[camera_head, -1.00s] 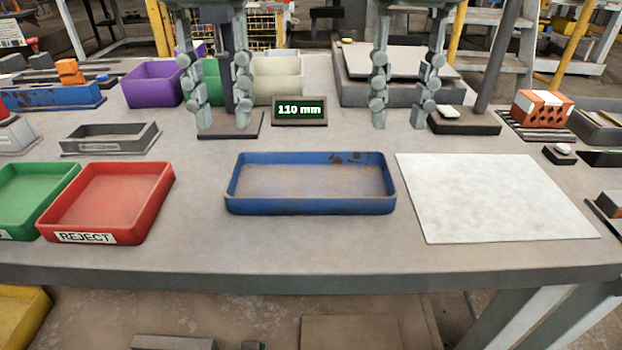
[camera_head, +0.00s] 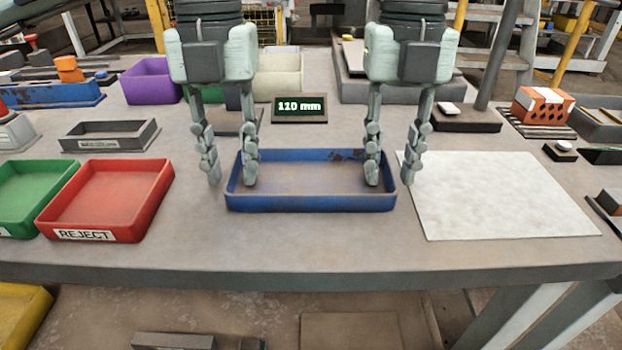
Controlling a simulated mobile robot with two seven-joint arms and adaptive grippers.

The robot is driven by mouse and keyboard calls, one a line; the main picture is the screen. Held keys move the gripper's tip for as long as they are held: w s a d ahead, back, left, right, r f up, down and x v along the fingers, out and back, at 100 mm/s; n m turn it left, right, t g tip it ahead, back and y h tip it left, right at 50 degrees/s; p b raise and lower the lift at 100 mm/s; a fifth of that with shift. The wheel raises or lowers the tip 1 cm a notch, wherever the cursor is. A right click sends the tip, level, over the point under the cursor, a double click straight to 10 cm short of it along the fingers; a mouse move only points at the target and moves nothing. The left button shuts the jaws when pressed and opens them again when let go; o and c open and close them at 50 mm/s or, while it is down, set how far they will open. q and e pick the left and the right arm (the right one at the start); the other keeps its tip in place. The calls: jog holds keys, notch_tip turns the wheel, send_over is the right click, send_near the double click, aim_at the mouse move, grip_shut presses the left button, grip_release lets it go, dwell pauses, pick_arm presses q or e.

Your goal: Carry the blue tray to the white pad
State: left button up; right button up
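The blue tray (camera_head: 310,203) lies flat and empty on the table, left of the white pad (camera_head: 505,197). The pad is bare. My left gripper (camera_head: 231,183) is open at the tray's left end, one finger outside the end wall and the other over the inside. My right gripper (camera_head: 390,183) is open at the right end, one finger over the inside and the other outside, above the pad's left edge. I cannot tell whether any finger touches a wall. The fingers hide parts of both end walls.
The red REJECT tray (camera_head: 107,200) and the green tray (camera_head: 28,195) stand left of the blue tray. A small 110 mm display (camera_head: 300,109) stands behind it. An orange hollow brick (camera_head: 542,106) is at the back right. The table's front strip (camera_head: 310,245) is clear.

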pick_arm(q)
grip_shut()
pick_arm(e)
grip_shut()
pick_arm(q)
jog(key=shift+r, duration=0.1)
pick_arm(e)
jog(key=shift+r, duration=0.1)
